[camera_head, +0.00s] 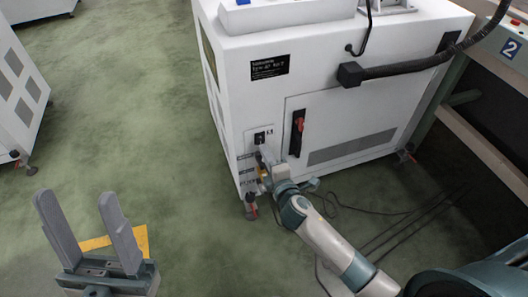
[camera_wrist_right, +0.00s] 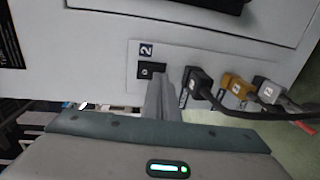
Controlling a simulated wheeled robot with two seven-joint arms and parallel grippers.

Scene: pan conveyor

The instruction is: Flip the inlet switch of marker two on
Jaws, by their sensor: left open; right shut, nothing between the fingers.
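In the head view the switch (camera_head: 260,138) sits low on the cabinet front (camera_head: 235,100). My right gripper (camera_wrist_right: 168,84) is shut and empty, its fingertips right at the lower edge of the switch in the wrist view. I cannot tell whether they touch it, or which way the switch is set. In the head view the right gripper (camera_head: 266,160) is just below the switch. My left gripper (camera_head: 92,208) is open and empty over the floor.
Black (camera_wrist_right: 200,82), orange (camera_wrist_right: 236,86) and grey (camera_wrist_right: 269,86) plugs with cables sit in a row beside the switch. Cables (camera_head: 375,212) lie on the green floor. Open floor lies left of the cabinet.

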